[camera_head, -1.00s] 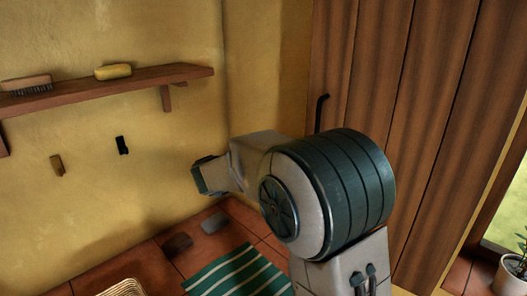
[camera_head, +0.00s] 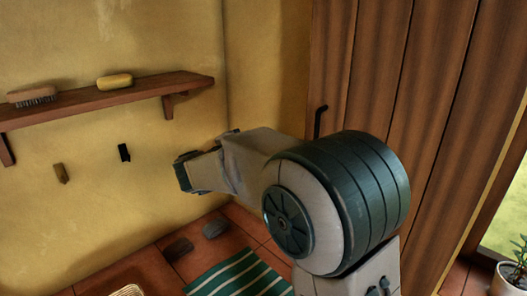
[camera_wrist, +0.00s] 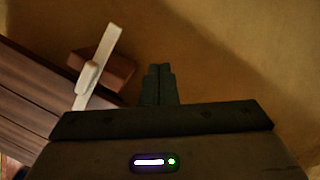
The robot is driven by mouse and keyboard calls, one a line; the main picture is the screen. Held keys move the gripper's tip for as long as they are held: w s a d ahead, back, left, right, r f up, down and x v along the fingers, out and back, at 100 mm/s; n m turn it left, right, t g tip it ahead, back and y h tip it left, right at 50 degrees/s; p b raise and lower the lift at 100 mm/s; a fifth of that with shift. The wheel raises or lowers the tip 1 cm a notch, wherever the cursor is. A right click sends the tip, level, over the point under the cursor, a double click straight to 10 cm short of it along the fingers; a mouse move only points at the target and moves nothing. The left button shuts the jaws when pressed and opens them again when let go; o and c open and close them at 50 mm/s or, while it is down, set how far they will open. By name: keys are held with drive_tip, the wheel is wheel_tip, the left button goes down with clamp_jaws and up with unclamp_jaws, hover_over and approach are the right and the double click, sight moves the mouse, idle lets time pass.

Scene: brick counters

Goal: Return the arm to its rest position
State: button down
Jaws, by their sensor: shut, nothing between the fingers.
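My gripper (camera_head: 183,172) points left, out in front of the yellow wall, at the end of my grey and dark green arm. In the wrist view my gripper's dark fingers (camera_wrist: 158,85) are together, with nothing between them.
A wooden shelf (camera_head: 110,101) on the wall holds a brush (camera_head: 32,96) and a yellow object (camera_head: 115,81). A striped green mat (camera_head: 240,274) and two small blocks lie on the tiles below. A brown plank door (camera_head: 420,110) stands right. A potted plant (camera_head: 510,275) is far right.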

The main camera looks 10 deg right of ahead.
drive_tip(key=s+a+r+n+t+y+b, duration=0.1)
drive_tip(key=s+a+r+n+t+y, duration=0.15)
drive_tip(key=n+y, duration=0.35)
drive_tip(key=s+a+r+n+t+y, duration=0.1)
drive_tip(key=s+a+n+t+y, duration=0.2)
drive_tip(key=n+y, duration=0.35)
drive_tip(key=s+d+f+n+g, duration=0.3)
drive_tip(key=s+d+f+g, duration=0.2)
drive_tip(key=s+f, duration=0.4)
drive_tip(key=s+d+f+n+g, duration=0.4)
drive_tip(key=s+f+g, duration=0.4)
drive_tip(key=s, duration=0.9)
wheel_tip(320, 180, down, 2)
drive_tip(key=shift+s+d+f+h, duration=0.1)
drive_tip(key=shift+s+d+h, duration=0.05)
drive_tip(key=shift+d+h, duration=0.3)
drive_tip(key=shift+a+n, duration=0.1)
drive_tip(key=shift+n, duration=0.15)
